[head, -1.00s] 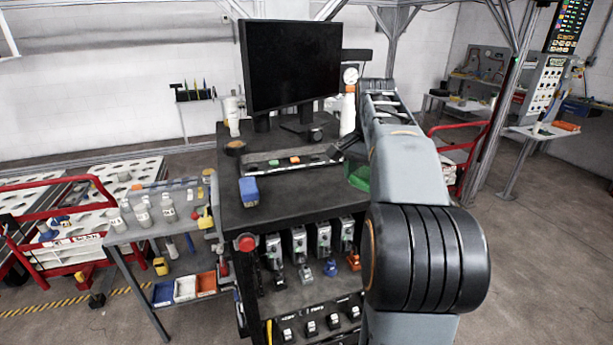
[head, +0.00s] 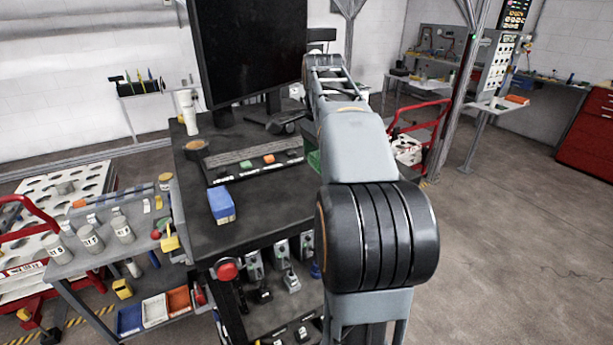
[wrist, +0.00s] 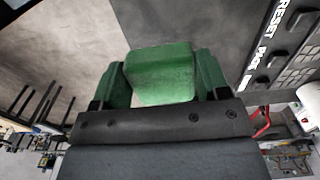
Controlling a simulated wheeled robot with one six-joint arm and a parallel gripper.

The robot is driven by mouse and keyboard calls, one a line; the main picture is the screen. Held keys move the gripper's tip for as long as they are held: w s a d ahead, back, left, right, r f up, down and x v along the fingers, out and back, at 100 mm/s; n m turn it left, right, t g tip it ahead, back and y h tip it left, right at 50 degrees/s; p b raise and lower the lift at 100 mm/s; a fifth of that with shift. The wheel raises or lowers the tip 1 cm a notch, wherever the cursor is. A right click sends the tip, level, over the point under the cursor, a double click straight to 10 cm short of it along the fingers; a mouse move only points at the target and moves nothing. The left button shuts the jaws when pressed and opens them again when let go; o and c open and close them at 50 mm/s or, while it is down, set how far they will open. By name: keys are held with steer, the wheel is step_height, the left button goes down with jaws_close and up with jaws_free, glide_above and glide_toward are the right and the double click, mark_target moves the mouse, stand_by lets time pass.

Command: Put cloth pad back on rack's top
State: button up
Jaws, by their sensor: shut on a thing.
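A green block-shaped thing, which I take for the cloth pad (wrist: 160,75), sits between the two green fingers of my gripper (wrist: 161,82) in the wrist view. The gripper is shut on it. The rack (head: 255,213) is a black stand; its dark flat top also fills the upper middle of the wrist view (wrist: 190,22). There the pad overlaps the edge of the top, with floor beyond to the left; whether it touches the top I cannot tell.
A blue block (head: 221,204) lies on the rack's top near its left front. A red knob (head: 227,270) sits at the front corner. Bare top lies right of the blue block.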

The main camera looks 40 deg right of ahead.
mark_target(312, 153)
steer(key=shift+w+a+f, duration=0.15)
steer(key=shift+w+f, duration=0.45)
steer(key=shift+f, duration=0.15)
steer(key=shift+w+a+f, duration=0.15)
steer(key=shift+w+f, duration=0.4)
steer(key=shift+f, duration=0.2)
steer(key=f, duration=0.1)
steer(key=w+f, duration=0.1)
steer(key=f, duration=0.1)
steer(key=shift+w+a+f, duration=0.1)
steer(key=shift+w+f, duration=0.05)
steer(key=shift+f, duration=0.6)
steer(key=shift+f, duration=0.2)
steer(key=o, duration=0.9)
step_height(312, 153, up, 12)
steer(key=p, duration=0.1)
steer(key=shift+r+p, duration=0.25)
steer(key=shift+p, duration=0.15)
